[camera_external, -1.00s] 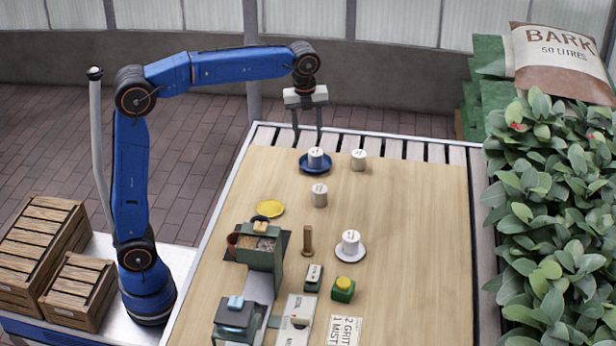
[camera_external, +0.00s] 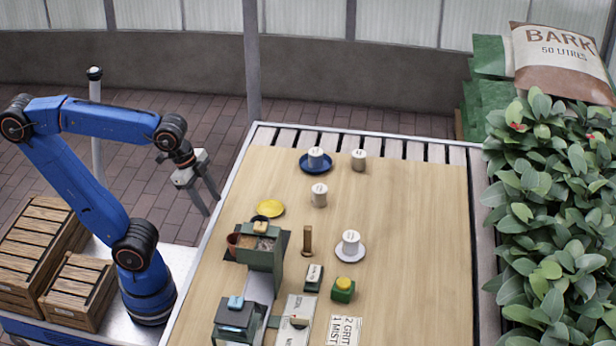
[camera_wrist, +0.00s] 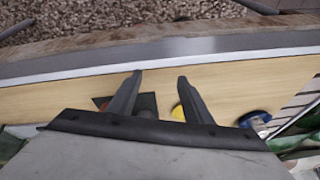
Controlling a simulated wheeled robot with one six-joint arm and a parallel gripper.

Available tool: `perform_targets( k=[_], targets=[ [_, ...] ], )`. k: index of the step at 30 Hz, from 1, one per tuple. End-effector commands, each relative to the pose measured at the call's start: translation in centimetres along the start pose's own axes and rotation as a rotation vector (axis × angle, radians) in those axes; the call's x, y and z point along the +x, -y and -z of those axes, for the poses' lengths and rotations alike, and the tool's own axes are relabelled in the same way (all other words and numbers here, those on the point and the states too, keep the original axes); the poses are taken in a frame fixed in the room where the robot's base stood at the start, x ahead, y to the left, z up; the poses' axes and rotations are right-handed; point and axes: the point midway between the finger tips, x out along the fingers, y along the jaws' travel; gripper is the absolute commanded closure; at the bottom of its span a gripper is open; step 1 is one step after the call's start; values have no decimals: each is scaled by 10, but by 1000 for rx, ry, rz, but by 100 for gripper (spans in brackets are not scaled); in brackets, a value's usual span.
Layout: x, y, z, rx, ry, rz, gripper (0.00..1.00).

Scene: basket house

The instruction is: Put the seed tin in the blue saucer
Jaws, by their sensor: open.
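A pale tin (camera_external: 316,155) sits upright in the blue saucer (camera_external: 304,169) at the far end of the table. Other similar pale tins stand on the wood to its right (camera_external: 358,160) and nearer (camera_external: 319,195), and another tin (camera_external: 351,240) is on a white saucer (camera_external: 350,256). Their labels are too small to read, so I cannot tell which is the seed tin. My gripper (camera_external: 211,205) is open and empty, left of the table edge, well away from the tins. In the wrist view, the blue saucer (camera_wrist: 250,117) shows at the right.
A yellow saucer (camera_external: 270,208), a green machine (camera_external: 262,258), a wooden peg (camera_external: 308,241) and a green box with a yellow top (camera_external: 343,290) stand nearer. The right part of the table is clear. Leafy plants (camera_external: 550,200) line the right side.

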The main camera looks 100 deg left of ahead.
Motion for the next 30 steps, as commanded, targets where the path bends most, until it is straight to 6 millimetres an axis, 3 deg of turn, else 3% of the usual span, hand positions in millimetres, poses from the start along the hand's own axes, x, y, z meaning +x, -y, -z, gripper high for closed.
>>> perform_targets(
  k=[3,9,30],
  targets=[
    [13,-22,-31,-102,-34,-7,54],
    [30,-41,-61,-222,-65,-18,54],
    [34,-44,-67,-252,-72,-22,54]
  ],
)
